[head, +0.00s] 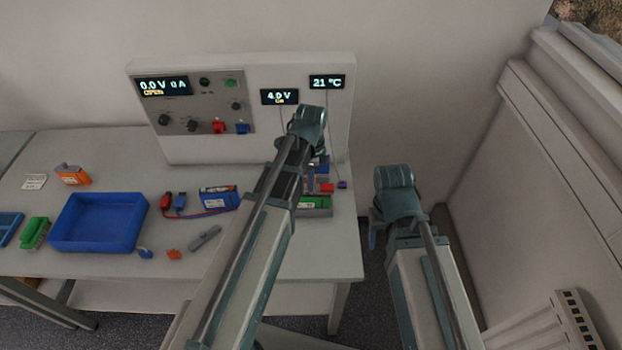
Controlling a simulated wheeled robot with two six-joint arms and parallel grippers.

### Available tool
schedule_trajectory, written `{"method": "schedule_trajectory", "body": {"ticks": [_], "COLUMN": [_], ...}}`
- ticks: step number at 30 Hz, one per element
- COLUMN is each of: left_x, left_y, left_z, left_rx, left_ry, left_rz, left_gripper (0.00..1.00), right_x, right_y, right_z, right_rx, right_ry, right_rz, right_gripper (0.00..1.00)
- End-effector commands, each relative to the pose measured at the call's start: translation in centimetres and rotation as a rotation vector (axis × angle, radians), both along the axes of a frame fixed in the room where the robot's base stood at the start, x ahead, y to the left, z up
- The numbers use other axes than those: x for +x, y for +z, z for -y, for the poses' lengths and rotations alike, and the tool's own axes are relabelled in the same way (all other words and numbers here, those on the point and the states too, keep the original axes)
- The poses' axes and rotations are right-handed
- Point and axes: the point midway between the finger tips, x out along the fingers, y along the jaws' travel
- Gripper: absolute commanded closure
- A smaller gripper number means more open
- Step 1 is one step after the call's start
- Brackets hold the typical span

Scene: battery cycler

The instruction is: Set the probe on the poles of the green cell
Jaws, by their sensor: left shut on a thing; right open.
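The green cell (317,206) lies near the right end of the bench, with a pale label on its front. My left forearm and wrist cover its left part. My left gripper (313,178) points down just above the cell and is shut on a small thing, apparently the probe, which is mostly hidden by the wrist. A thin lead runs down from the 4.0 V display (280,97) behind my arm. Whether the probe tips touch the poles cannot be made out. My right gripper (375,238) is open and empty, off the bench's right end.
A red block (327,188) and a small purple piece (342,184) sit by the cell. The cycler panel (205,105) stands behind. A blue cell (220,197), a blue tray (143,210), an orange cell (73,176) and a grey tool (205,238) lie left.

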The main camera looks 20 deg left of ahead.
Motion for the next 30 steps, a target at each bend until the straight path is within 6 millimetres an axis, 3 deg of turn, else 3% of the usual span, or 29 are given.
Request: {"method": "schedule_trajectory", "body": {"ticks": [14,30], "left_x": [0.0,0.0], "left_y": [0.4,4.5], "left_z": [0.0,0.0], "left_rx": [0.0,0.0], "left_ry": [0.0,0.0], "left_rz": [0.0,0.0], "left_gripper": [1.0,1.0], "right_x": [0.0,0.0], "right_y": [0.4,4.5], "right_z": [0.0,0.0], "right_rx": [-0.001,0.001], "right_ry": [0.003,-0.006], "right_rz": [0.0,0.0], "right_gripper": [0.43,0.43]}}
